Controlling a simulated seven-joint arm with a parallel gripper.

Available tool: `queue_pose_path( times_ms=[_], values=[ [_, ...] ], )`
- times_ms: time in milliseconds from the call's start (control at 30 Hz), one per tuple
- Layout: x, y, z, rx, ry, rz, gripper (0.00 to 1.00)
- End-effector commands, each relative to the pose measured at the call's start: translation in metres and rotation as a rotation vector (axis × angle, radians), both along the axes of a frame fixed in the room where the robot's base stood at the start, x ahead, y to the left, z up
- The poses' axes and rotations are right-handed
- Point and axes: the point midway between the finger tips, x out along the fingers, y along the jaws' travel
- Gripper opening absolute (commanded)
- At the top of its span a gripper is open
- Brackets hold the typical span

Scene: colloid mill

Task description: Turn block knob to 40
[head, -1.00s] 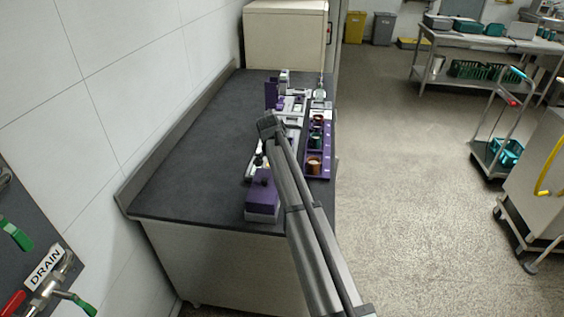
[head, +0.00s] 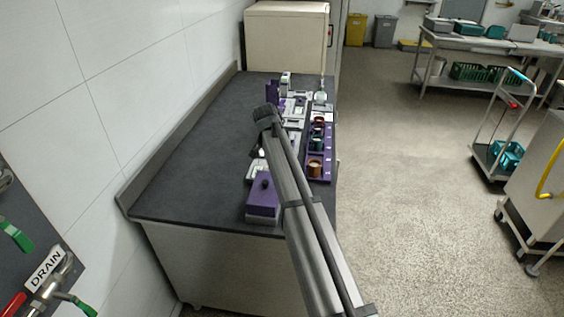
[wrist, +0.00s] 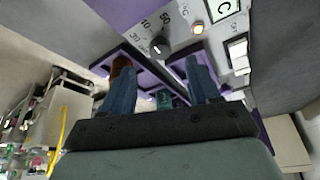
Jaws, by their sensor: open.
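In the wrist view a dark round knob (wrist: 158,46) with a small pale mark sits on a light grey panel (wrist: 185,14). Which number the mark points at is too small to tell. My gripper (wrist: 159,63) is open, its two blue fingers apart and empty, with the knob between and just beyond the tips in the picture. I see no contact. In the head view my arm hides the gripper and this knob.
In the head view a purple block (head: 262,206) stands at the near end of the dark counter (head: 185,165). A purple rack (head: 317,168) holds several cups. The counter's left side is clear.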

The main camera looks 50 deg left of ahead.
Motion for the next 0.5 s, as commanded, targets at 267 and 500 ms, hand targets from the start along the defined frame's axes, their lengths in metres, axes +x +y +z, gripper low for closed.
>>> queue_pose_path(
  times_ms=[267,500],
  values=[
    [-0.019,-0.007,0.047,0.001,-0.001,0.001,0.61],
    [-0.027,-0.011,0.069,0.000,0.000,0.000,0.61]
  ],
)
